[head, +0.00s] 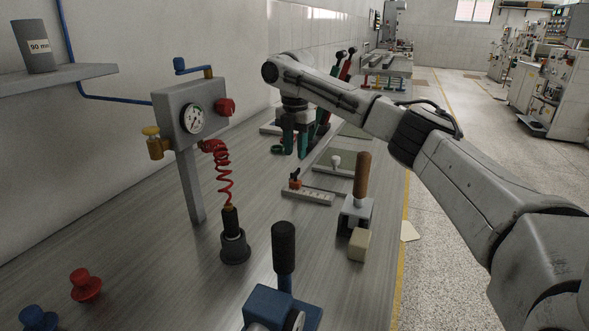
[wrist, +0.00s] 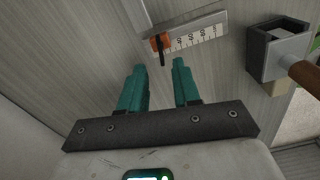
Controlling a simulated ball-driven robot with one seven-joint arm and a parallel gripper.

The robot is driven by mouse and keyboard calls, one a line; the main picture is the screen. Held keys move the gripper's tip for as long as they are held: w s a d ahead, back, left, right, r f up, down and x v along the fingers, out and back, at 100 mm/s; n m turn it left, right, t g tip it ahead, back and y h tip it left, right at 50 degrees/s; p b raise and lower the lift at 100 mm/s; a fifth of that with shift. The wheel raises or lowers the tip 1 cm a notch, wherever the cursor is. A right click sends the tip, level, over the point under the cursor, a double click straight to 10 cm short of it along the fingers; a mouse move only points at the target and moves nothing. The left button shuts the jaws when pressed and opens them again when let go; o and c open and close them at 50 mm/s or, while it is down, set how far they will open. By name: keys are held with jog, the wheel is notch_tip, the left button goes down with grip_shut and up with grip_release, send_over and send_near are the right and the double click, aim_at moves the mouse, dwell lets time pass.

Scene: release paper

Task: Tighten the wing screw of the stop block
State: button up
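The stop block (wrist: 159,41) is a small orange block on a pale ruled scale bar (wrist: 208,32) in the wrist view. A dark narrow piece, perhaps the wing screw (wrist: 162,58), sticks out from it toward my fingers. In the head view the stop block (head: 295,181) shows reddish-orange near the left end of the bar (head: 315,196). My gripper (wrist: 157,70) has teal fingers, apart with nothing between them; the block appears beyond the fingertips. In the head view my gripper (head: 295,150) points down over the bench, behind the bar.
A lever press with a wooden handle (head: 362,175) stands right of the bar, a beige block (head: 359,245) before it. A gauge stand (head: 190,118) with a red coiled hose stands left. Dark-handled tools (head: 345,65) stand behind. Bench between gauge and bar is clear.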

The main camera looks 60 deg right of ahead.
aim_at(295, 173)
notch_tip(295, 173, down, 6)
jog(key=shift+f, duration=0.1)
dwell(0.4)
grip_shut()
